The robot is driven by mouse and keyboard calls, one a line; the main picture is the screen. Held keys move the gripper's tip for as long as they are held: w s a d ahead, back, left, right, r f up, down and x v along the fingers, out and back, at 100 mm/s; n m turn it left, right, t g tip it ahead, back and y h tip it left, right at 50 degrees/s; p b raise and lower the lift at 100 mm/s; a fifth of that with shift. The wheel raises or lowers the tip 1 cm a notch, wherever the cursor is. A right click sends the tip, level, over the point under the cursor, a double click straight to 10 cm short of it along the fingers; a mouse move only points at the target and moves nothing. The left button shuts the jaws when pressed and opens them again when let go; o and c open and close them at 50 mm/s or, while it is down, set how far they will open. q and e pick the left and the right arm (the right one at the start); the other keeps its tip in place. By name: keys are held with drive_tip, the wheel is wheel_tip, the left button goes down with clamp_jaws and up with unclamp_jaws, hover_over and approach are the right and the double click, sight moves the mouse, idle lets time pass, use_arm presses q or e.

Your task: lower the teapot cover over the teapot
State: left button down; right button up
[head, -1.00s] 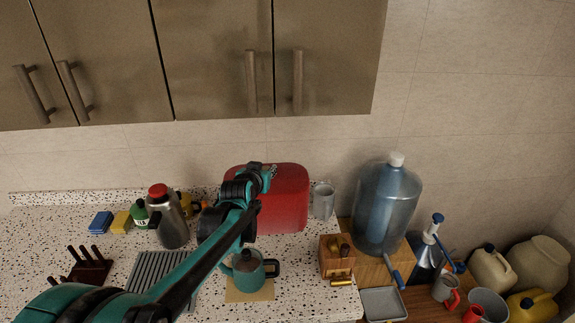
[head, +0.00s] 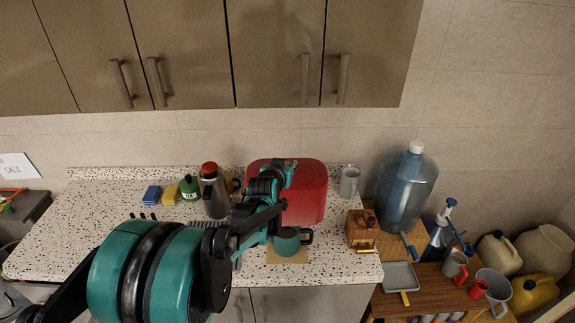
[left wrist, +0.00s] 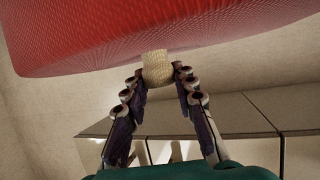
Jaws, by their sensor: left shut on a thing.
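The red, quilted-looking teapot cover (head: 308,200) shows in the head view behind and above the teapot in the picture. My left gripper (head: 290,168) is at its top. In the left wrist view my left gripper (left wrist: 157,78) is shut on the cover's pale woven knob (left wrist: 157,66), with the red cover (left wrist: 110,40) filling the top of the picture. The teal teapot (head: 287,241) with a dark handle stands on a tan mat (head: 287,259) near the counter's front, partly hidden by my left arm. The height of the cover above the counter is hard to tell.
A steel flask with a red lid (head: 213,192) stands left of the cover. A grey mug (head: 349,181) is to its right. A wooden box (head: 361,229) and large blue bottle (head: 406,190) stand further right. Cabinets (head: 275,50) hang above.

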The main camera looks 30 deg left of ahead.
use_arm(q)
drive_tip(key=shift+s+f+b, duration=0.15)
drive_tip(key=shift+f+b, duration=0.05)
drive_tip(key=shift+b, duration=0.1)
wheel_tip(320, 180, down, 2)
drive_tip(key=shift+f+b, duration=0.1)
drive_tip(key=shift+b, duration=0.85)
drive_tip(key=shift+f+b, duration=0.9)
drive_tip(key=shift+f, duration=0.3)
drive_tip(key=shift+f+b, duration=1.45)
drive_tip(key=shift+b, duration=0.1)
wheel_tip(320, 180, down, 8)
drive_tip(key=b, duration=0.7)
idle(0.5)
drive_tip(key=shift+f+b, duration=0.3)
idle(1.2)
